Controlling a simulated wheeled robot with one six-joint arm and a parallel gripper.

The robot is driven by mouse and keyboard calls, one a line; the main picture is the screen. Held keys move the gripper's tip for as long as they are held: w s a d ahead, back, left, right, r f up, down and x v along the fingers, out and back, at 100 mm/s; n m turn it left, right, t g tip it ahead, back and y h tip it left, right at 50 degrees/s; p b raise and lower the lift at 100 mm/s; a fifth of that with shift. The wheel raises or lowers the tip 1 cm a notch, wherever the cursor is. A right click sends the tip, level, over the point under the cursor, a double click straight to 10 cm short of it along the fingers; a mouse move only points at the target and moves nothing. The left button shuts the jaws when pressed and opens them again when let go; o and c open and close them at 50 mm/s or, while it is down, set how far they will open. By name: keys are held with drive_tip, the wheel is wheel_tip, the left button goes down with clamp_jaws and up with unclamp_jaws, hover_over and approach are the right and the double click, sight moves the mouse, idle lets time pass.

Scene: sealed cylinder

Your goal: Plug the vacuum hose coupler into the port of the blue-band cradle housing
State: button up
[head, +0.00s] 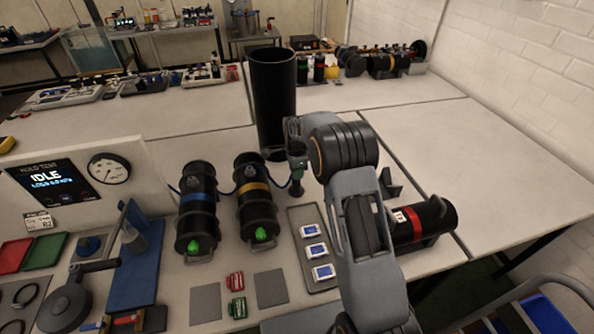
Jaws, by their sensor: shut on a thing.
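The blue-band cradle housing (197,221) is a dark cylinder lying in its cradle left of centre, with a green-tipped fitting at its near end. My gripper (297,176) is right of the yellow-band housing, well to the right of the blue-band one. It is shut on the hose coupler (297,188), a small grey-green piece held apart from the blue-band housing. The thin blue hose (228,193) runs from the left past both housings to the coupler. The fingertips are small and partly hidden.
The yellow-band housing (258,209) stands between my gripper and the blue-band one. A tall black cylinder (272,100) rises behind. A tray (293,222) with blue-white items lies in front. A red-band cylinder (432,219) is at right. The far-right tabletop is clear.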

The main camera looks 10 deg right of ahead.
clamp_jaws()
drive_tip(key=shift+r, duration=0.15)
drive_tip(key=shift+r+p, duration=1.95)
drive_tip(key=shift+r, duration=0.95)
